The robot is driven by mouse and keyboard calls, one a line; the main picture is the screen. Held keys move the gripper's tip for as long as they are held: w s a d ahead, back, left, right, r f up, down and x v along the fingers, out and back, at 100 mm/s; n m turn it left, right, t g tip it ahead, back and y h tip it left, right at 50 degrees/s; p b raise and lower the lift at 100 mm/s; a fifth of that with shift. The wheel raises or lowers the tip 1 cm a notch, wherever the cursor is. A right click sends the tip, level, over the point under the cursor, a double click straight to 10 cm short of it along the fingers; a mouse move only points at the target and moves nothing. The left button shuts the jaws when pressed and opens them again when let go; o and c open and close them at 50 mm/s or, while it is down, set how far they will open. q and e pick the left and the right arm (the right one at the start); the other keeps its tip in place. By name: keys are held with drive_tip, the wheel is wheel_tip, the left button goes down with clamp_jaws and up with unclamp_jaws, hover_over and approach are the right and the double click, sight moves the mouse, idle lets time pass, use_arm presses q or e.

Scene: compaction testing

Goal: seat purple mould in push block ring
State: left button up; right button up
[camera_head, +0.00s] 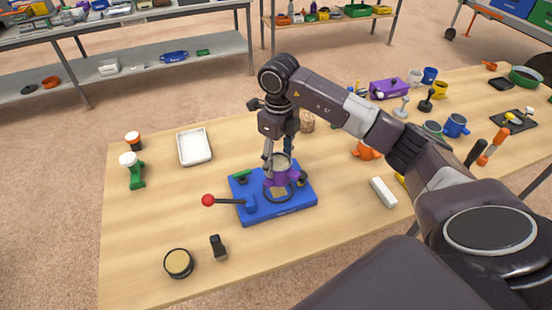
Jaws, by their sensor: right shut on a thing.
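The purple mould (277,180) is a short cylinder with a pale top, in the middle of the head view. My right gripper (278,163) is shut on it from above and holds it upright over the dark push block ring (279,193). The ring is on the blue push block (245,212), which has a lever with a red knob on its left. The mould covers the back of the ring; I cannot tell whether it touches the ring or hangs just above it. My left gripper is not in view.
A round dark-rimmed dish (178,263) and a small black tool (218,247) lie in front. A white block (383,192) is at the right. The front left table is mostly clear.

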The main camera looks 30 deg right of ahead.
sight(278, 175)
wheel_tip(278, 175, down, 6)
drive_tip(key=b, duration=0.3)
drive_tip(key=shift+f+b, duration=0.1)
drive_tip(key=shift+b, duration=0.2)
drive_tip(key=shift+m+p, duration=0.4)
drive_tip(key=shift+m, duration=0.6)
drive_tip(key=m+p, duration=0.1)
drive_tip(key=m, duration=0.4)
drive_tip(key=shift+f, duration=0.1)
drive_tip(key=shift+f, duration=0.15)
drive_tip(key=o, duration=1.4)
drive_tip(key=shift+o, duration=0.2)
